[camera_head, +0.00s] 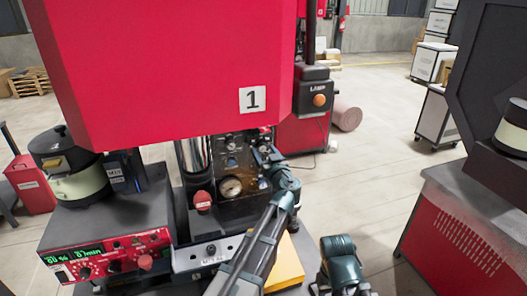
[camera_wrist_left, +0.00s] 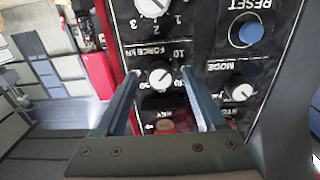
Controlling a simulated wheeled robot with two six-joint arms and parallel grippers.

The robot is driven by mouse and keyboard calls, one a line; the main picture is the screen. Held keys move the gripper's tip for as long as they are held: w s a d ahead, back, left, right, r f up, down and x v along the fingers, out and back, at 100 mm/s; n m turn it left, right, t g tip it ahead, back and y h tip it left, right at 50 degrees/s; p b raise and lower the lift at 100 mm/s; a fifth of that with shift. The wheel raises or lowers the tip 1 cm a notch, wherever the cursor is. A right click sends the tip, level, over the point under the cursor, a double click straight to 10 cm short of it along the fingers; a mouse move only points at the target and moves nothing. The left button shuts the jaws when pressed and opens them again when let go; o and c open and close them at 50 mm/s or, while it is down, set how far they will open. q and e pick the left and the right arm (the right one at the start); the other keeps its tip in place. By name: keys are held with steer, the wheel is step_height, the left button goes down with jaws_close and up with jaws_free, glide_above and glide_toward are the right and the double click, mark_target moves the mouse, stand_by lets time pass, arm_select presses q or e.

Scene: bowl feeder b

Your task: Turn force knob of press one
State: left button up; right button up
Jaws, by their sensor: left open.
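Press one, a red machine (camera_head: 165,60) with a "1" label, fills the upper left of the head view. Its dark control panel (camera_head: 233,162) is below the red housing.
Close by on the panel are a larger dial (camera_wrist_left: 154,6), a mode knob (camera_wrist_left: 238,88) and a blue reset button (camera_wrist_left: 247,32). A red emergency button (camera_head: 203,200) and a gauge (camera_head: 231,187) are left of my arm. Open floor (camera_head: 365,190) lies to the right.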

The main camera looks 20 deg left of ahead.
arm_select(q)
steer(key=shift+w+a, duration=0.25)
steer(key=shift+w, duration=0.15)
jaws_close()
